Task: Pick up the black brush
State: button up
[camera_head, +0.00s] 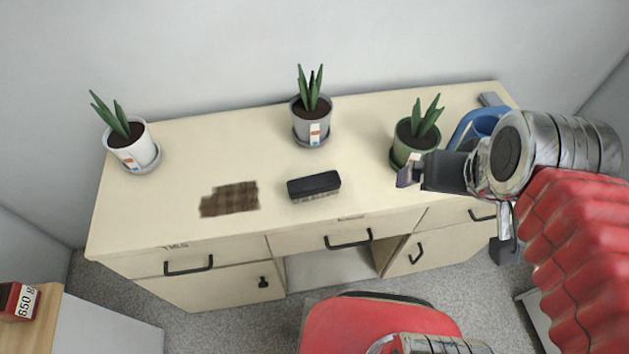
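The black brush (314,186) lies on the cream desk (176,235), near the front edge at the middle. It has a dark block-shaped top and paler bristles along its lower side. My gripper (408,173) is to the right of the brush, in front of the green potted plant, and apart from the brush. It is seen from the side, and the gap between its fingers does not show clearly. Nothing is visibly held in it.
A white pot (130,145), a grey pot (311,120) and a green pot (413,140) hold plants on the desk. A brown smudge (230,198) lies left of the brush. A blue object (472,127) is behind my arm. A red chair (372,322) stands in front.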

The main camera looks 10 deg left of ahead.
aim_at(328, 182)
jog(key=u, duration=1.2)
jog(key=k, duration=1.35)
jog(key=z, duration=0.2)
jog(key=i, duration=0.85)
jog(key=u, duration=0.1)
